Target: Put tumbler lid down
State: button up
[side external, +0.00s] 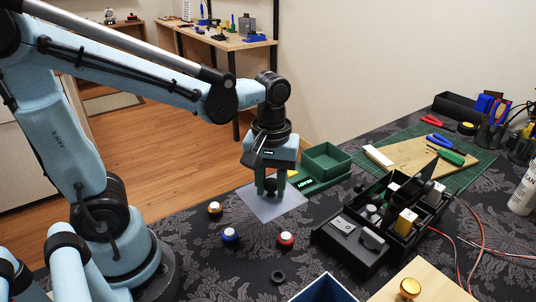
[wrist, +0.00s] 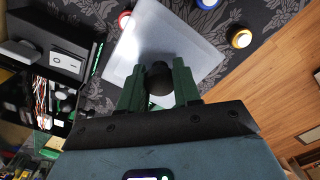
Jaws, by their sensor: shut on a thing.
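My gripper (side external: 270,188) points down over a grey square plate (side external: 282,207) on the dark patterned table. In the wrist view its green fingers (wrist: 158,85) are closed around a small dark rounded piece (wrist: 158,74), in front of the grey plate (wrist: 195,62). I cannot tell whether this piece is the tumbler lid, or whether it touches the plate. One switch, a white rocker (wrist: 68,65), shows in the wrist view.
A black organizer (side external: 408,210) full of parts stands at the right. A small black ring (side external: 278,277) lies near the front.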

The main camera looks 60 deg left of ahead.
jog(key=w+a+f, duration=0.1)
jog(key=a, duration=0.1)
jog(key=w+a+f, duration=0.1)
jog(key=a+f, duration=0.1)
jog(key=w+a+f, duration=0.1)
jog(key=a, duration=0.2)
jog(key=shift+a+f, duration=0.1)
jog(key=shift+f, duration=2.25)
jog(key=shift+f, duration=0.1)
jog(key=o, duration=1.1)
jog(key=shift+c, duration=0.2)
